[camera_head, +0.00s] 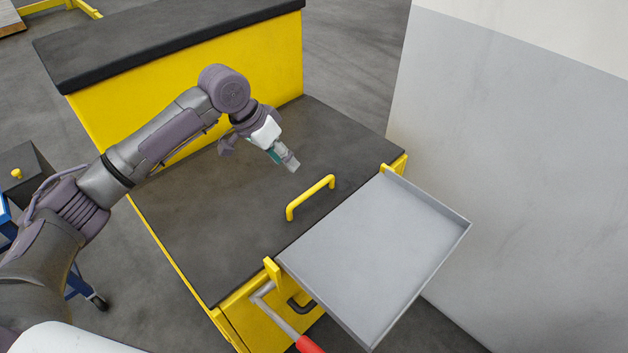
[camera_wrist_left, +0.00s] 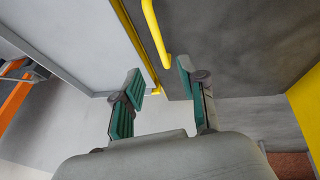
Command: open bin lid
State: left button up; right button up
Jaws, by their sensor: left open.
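The bin is yellow with a flat dark grey lid (camera_head: 215,215), which lies shut. A yellow bar handle (camera_head: 311,198) stands on the lid near its front edge. In the left wrist view the handle (camera_wrist_left: 156,35) shows at the top, beyond the fingertips. My left gripper (camera_head: 292,165) is above the lid, behind the handle and apart from it. Its two green-padded fingers (camera_wrist_left: 163,82) are spread with nothing between them. My right gripper is in neither view.
A grey metal tray (camera_head: 375,255) is fixed at the bin's front. A red-gripped lever (camera_head: 309,345) is below it. A raised yellow section with a black top (camera_head: 175,35) stands behind the lid. A grey wall (camera_head: 510,150) is at the right. A blue cart (camera_head: 75,285) stands left.

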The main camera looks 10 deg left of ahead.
aim_at(309, 191)
pick_arm(q)
jog(key=p+x, duration=0.2)
jog(key=x, duration=0.9)
jog(key=shift+s+d, duration=0.1)
jog(key=shift+d+f, duration=0.15)
jog(key=shift+f, duration=0.5)
jog(key=shift+d+f, duration=0.1)
jog(key=shift+c, duration=0.4)
grip_shut()
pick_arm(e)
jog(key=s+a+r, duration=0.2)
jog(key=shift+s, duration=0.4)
